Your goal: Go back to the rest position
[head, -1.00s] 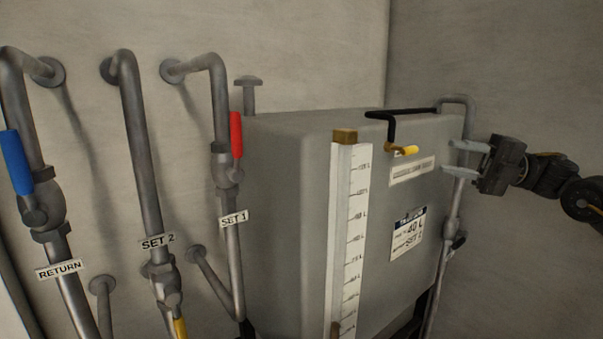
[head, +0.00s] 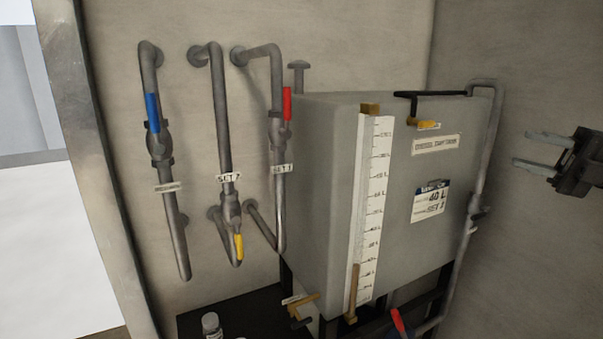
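My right gripper (head: 548,152) is at the right edge of the head view, to the right of the tank. Its two pale fingers point left and are spread apart, with nothing between them. It is clear of the tank and the pipe beside it. My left gripper is not in view. The grey day tank (head: 320,190) stands in the middle, with a white sight gauge (head: 371,200) on its front edge.
Pipes with a blue handle (head: 152,112), a red handle (head: 287,104) and a yellow handle (head: 239,246) line the wall left of the tank. A brass valve (head: 302,305) and a bottle (head: 211,325) are low in front. A doorway edge (head: 85,150) stands at the left.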

